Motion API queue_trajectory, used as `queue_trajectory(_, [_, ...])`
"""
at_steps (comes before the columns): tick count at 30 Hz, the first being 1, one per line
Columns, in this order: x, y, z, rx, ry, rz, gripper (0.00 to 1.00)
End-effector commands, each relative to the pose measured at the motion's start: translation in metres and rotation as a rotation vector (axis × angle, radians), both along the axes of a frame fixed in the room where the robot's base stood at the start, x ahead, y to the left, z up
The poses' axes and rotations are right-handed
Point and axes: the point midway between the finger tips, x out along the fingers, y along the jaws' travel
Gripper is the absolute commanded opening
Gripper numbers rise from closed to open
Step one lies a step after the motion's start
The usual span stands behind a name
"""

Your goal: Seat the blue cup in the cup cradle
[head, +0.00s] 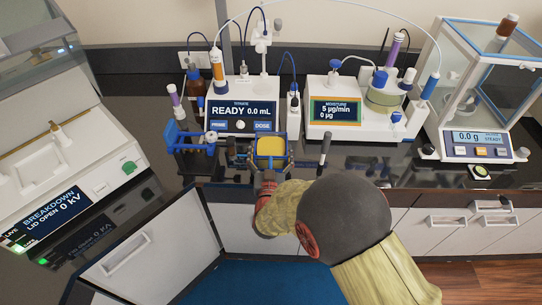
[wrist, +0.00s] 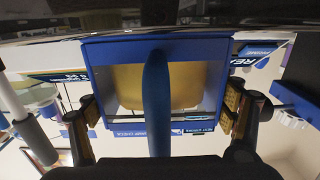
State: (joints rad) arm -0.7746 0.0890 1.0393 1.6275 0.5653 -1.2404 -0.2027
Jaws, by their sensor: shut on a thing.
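The blue cup (head: 271,146) is a boxy blue frame with yellow oil in it, near the front edge of the dark bench in the head view. In the wrist view its blue body (wrist: 130,47) fills the middle, with a blue handle (wrist: 157,105) in front. My gripper (head: 268,172) is shut on the cup, one finger at each side in the wrist view (wrist: 163,108). The cup looks roughly level; I cannot tell whether it touches the bench. I cannot make out the cradle clearly; the open breakdown tester (head: 90,150) at left has a recess.
A blue frame with a white part (head: 190,138) stands just left of the cup. The titrator (head: 240,112) and moisture meter (head: 345,120) stand behind. A balance (head: 480,143) is at right. Dark bench shows between tester and blue frame.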

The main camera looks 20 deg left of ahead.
Motion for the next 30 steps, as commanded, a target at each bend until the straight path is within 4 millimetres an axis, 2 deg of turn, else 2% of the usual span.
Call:
queue_trajectory(19, [0.001,0.001,0.002,0.002,-0.004,0.000,0.27])
queue_trajectory(25, [0.001,0.001,0.006,0.002,-0.005,0.000,0.27])
queue_trajectory(30, [0.001,0.001,0.020,0.005,-0.006,0.000,0.27])
